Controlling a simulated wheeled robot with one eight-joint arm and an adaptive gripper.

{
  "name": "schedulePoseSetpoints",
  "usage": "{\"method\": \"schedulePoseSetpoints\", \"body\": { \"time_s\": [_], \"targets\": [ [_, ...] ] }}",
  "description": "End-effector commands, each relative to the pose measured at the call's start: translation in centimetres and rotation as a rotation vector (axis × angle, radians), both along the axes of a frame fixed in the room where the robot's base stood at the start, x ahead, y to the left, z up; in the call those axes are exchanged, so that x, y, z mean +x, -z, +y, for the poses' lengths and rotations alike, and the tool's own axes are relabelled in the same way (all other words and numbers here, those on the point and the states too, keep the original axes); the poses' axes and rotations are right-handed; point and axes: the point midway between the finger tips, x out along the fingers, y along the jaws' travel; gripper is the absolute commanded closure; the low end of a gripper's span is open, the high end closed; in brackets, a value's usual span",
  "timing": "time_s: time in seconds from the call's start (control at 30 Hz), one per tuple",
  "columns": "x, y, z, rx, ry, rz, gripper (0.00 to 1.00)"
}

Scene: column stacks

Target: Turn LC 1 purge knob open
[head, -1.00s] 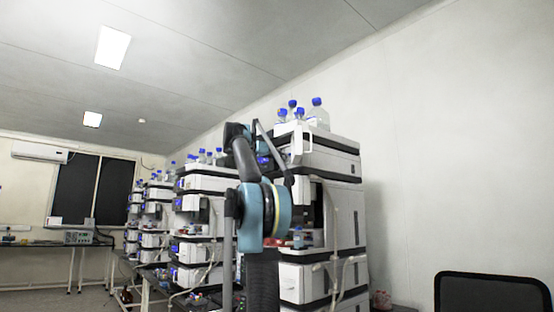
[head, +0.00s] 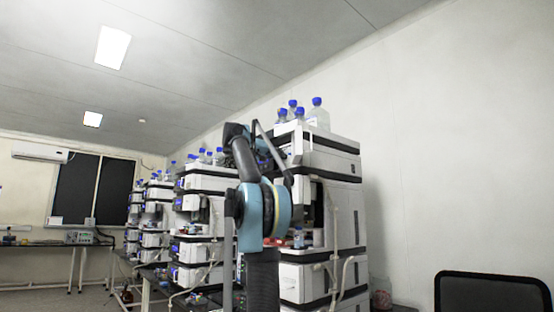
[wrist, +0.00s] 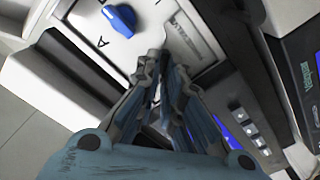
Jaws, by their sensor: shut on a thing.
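A blue knob (wrist: 119,20) stands on a white instrument panel, with a letter A printed beside it, in the wrist view. My gripper (wrist: 161,65) is in front of this panel, its two grey fingers drawn together at the tips. The blue knob is ahead and to the left of the fingertips, apart from them. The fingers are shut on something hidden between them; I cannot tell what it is. In the head view, the nearest white LC stack (head: 328,151) stands behind my arm. My gripper and the knob are hidden there.
Blue-capped bottles (head: 317,112) stand on top of the nearest stack. More stacks (head: 197,203) stand behind it on the left. A lit blue display (wrist: 230,134) and buttons lie right of my fingers. A dark chair back (head: 490,292) is at lower right.

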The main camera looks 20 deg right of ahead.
Motion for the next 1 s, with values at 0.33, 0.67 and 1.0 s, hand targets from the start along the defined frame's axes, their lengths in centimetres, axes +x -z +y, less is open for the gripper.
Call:
{"method": "schedulePoseSetpoints", "body": {
  "time_s": [0.33,0.67,1.0],
  "targets": [
    [0.48,0.21,0.24,-0.114,-0.007,0.308,1.0],
    [0.6,0.48,0.28,-0.218,-0.007,0.594,1.0],
    [0.64,0.72,0.3,-0.295,-0.007,0.809,1.0]
  ]
}}
